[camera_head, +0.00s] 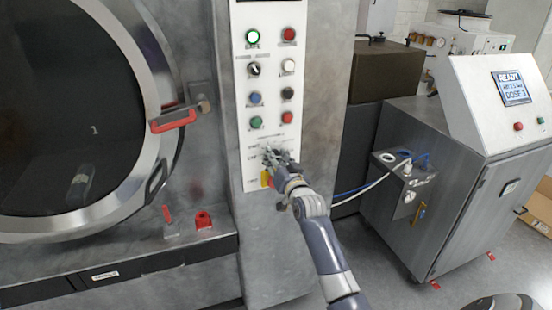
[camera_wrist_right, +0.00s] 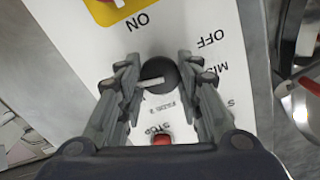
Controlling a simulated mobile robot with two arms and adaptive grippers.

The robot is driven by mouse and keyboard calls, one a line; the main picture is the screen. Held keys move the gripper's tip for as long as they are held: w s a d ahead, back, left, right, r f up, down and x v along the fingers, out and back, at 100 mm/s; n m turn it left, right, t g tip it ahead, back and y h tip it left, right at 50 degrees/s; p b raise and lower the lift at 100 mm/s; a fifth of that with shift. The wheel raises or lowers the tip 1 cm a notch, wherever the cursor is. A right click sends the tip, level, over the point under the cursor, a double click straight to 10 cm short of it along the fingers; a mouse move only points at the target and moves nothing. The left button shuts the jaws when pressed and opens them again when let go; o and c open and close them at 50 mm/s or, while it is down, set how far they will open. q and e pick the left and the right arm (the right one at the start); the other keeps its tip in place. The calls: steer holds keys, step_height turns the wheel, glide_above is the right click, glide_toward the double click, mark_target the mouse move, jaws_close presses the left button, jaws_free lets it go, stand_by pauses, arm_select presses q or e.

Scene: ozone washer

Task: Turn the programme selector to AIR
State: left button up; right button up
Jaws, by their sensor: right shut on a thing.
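The programme selector is a dark round knob (camera_wrist_right: 158,76) with a white pointer bar, on the white control panel (camera_head: 246,100). In the right wrist view it sits between the fingers of my right gripper (camera_wrist_right: 158,80), which is shut on it. The pointer bar lies nearly level and reaches to the left in that view. No AIR label is readable; the left finger covers part of the panel there. In the head view my right gripper (camera_head: 278,159) is at the lower panel and hides the knob. My left gripper is not in view.
Rows of buttons sit above. A round door with a red handle (camera_head: 174,120) is left, a grey cabinet (camera_head: 450,190) right.

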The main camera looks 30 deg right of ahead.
steer(key=shift+f, duration=0.15)
steer(key=o, duration=1.1)
steer(key=v, duration=1.2)
